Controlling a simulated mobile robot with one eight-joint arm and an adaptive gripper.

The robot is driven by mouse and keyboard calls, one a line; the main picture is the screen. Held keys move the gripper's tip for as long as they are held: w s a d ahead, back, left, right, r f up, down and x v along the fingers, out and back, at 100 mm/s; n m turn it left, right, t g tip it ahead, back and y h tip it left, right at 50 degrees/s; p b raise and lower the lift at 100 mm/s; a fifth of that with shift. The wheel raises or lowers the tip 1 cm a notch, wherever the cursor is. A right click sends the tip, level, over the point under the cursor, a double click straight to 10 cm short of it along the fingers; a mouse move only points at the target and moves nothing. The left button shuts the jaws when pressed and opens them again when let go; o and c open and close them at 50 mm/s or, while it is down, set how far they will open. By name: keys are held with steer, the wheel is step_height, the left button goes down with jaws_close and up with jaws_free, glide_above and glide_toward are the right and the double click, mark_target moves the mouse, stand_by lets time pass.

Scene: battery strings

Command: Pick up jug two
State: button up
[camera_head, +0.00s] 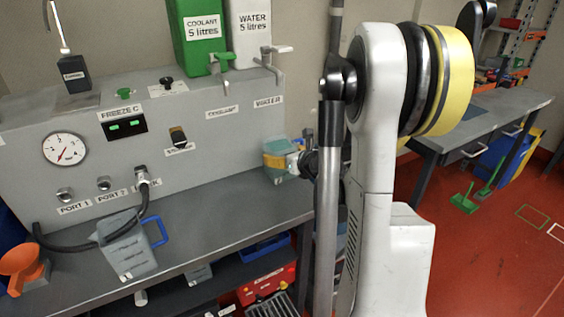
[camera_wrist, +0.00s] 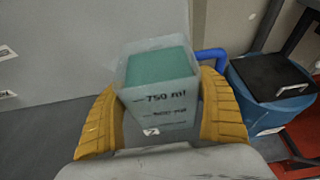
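A clear jug with green liquid, a blue handle and a "750 ml" mark (camera_wrist: 157,108) stands between the yellow fingers of my gripper (camera_wrist: 160,125) in the wrist view. The fingers lie against both its sides. In the head view this jug (camera_head: 286,171) is near the right end of the bench, partly behind my gripper (camera_head: 278,158). I cannot tell whether its base touches the bench. A second clear jug with a blue handle (camera_head: 127,252) stands at the bench's front left, below the hose.
The grey panel (camera_head: 205,155) with gauge, ports and taps runs behind the bench (camera_head: 215,215). A black hose (camera_head: 85,246) loops by the second jug. An orange funnel (camera_head: 20,265) is far left. A blue bin with a black lid (camera_wrist: 270,105) is right of the jug in the wrist view.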

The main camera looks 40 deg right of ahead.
steer(key=shift+c, duration=0.8)
steer(key=shift+r+p, duration=0.3)
steer(key=shift+r, duration=0.15)
steer(key=s+d+r+p, duration=0.6)
steer(key=s+d+r, duration=0.2)
steer(key=r, duration=0.2)
steer(key=shift+d, duration=0.3)
